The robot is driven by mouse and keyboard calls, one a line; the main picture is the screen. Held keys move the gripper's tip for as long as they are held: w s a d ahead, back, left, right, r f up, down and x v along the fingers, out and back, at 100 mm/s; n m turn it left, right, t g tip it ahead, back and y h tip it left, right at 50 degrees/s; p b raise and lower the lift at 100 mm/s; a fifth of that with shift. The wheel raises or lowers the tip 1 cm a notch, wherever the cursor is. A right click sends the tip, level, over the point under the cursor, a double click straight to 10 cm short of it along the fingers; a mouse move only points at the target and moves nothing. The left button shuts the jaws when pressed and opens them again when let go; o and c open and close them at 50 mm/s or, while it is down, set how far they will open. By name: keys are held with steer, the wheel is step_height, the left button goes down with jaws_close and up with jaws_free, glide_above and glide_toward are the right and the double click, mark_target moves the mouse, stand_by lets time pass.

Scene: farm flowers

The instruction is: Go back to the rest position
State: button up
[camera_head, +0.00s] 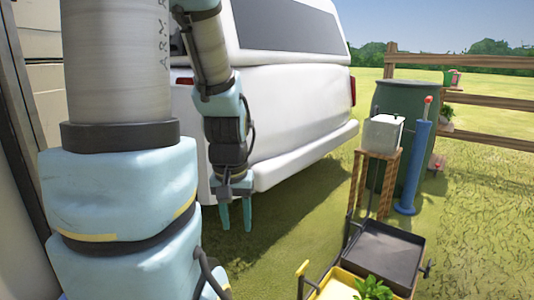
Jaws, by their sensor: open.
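My gripper (235,215) hangs at the end of my arm in the head view, left of the picture's middle. It points down, its two light-blue fingers are apart, and nothing shows between them. It is in front of the white van's rear and above the grass. My upper arm fills the left side of the view and hides what is behind it.
A white van (290,95) stands close behind my arm. To the right are a black cart tray (383,255), a yellow tray (338,287) with a green plant (372,289), a grey box (383,133) on a wooden stand (388,180), a blue pump (416,165), a green barrel (420,105) and a wooden fence (470,100).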

step_height(320, 180, up, 33)
steer(key=p, duration=3.1)
